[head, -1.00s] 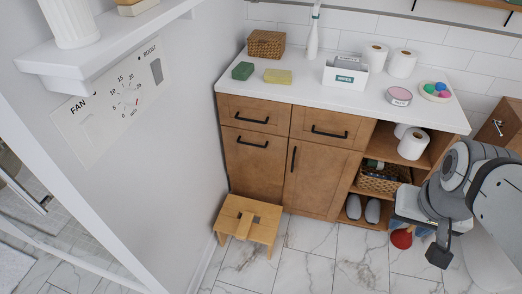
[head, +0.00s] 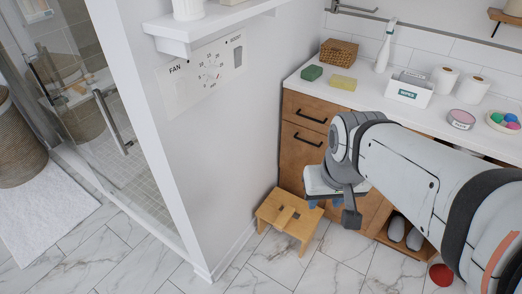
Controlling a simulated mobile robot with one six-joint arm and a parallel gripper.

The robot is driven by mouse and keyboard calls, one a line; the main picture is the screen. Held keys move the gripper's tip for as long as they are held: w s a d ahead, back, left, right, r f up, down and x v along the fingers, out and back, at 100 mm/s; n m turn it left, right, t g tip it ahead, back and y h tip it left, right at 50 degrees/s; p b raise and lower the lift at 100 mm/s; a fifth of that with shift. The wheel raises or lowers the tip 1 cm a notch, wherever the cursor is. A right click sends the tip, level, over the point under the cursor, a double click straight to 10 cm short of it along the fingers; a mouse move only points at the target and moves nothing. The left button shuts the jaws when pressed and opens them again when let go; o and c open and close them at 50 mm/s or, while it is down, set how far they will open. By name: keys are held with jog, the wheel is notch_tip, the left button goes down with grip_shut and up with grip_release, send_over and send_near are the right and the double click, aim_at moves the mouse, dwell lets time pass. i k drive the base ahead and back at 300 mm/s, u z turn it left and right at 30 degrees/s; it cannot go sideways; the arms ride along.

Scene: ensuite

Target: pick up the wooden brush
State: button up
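A small light-wood piece (head: 286,215), which looks like the wooden brush, lies across the dark slot in the top of the wooden step stool (head: 268,211). Its colour is close to the stool's, so its outline is hard to tell. The stool stands on the floor against the cabinet front, by the white wall. My gripper (head: 326,204) points down above and to the right of the stool in the picture. The arm hides part of the cabinet.
The counter (head: 361,98) holds a wicker basket (head: 338,51), sponges, a spray bottle, a white box and paper rolls. Slippers (head: 405,232) sit in the low shelf, with a red plunger (head: 441,274) nearby. A wall shelf (head: 216,25) juts out. Marble floor before the stool is clear.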

aim_at(285, 216)
jog(key=z, duration=0.1)
jog(key=i, duration=1)
jog(key=u, duration=0.1)
